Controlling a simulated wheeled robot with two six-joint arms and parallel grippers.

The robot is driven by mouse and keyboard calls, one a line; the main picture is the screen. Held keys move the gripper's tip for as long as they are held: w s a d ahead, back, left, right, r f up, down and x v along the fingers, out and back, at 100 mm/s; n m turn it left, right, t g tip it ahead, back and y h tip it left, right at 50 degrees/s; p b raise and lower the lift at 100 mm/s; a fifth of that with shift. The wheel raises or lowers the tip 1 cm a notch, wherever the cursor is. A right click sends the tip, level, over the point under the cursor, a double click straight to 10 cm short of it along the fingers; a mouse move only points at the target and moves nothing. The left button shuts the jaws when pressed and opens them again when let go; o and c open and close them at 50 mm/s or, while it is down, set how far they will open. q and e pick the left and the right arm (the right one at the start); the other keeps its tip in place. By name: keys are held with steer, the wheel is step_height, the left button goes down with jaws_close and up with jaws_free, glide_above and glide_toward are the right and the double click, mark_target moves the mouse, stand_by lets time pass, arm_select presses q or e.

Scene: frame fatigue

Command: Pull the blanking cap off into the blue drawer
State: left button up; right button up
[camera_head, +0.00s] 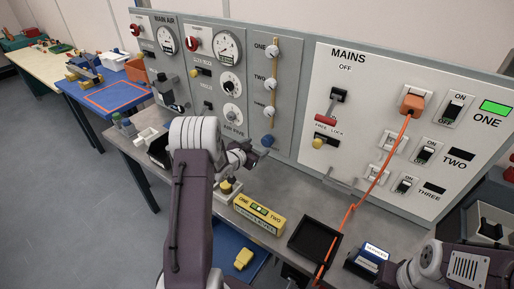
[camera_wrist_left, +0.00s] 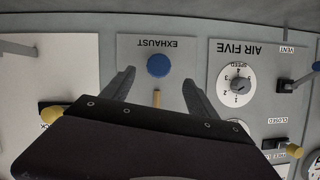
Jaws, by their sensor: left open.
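A round blue cap (camera_head: 267,140) sits at the foot of the grey panel with the yellow ONE and TWO fittings. In the left wrist view the blue cap (camera_wrist_left: 158,66) is by the EXHAUST label; I take it as the blanking cap. My left gripper (camera_head: 248,156) is open close to it. In the wrist view the gripper (camera_wrist_left: 158,80) has one finger on each side of the cap, apart from it. The blue drawer (camera_head: 228,238) is open below the bench front, partly hidden by my left arm, with a yellow block (camera_head: 243,259) in it. My right gripper is out of view.
A yellow labelled box (camera_head: 259,214) and a black tray (camera_head: 314,239) stand on the bench below the panels. An orange cable (camera_head: 358,205) hangs from an orange plug (camera_head: 412,104) on the MAINS panel. A blue labelled box (camera_head: 370,257) stands near my right arm.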

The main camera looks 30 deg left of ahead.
mark_target(265, 143)
arm_select(q)
steer(key=x, duration=0.8)
steer(key=shift+w+d+f+p, duration=0.1)
steer(key=shift+w+p, duration=0.1)
steer(key=shift+p, duration=0.2)
steer(key=shift+w+d, duration=0.1)
steer(key=shift+w, duration=0.1)
jaws_close()
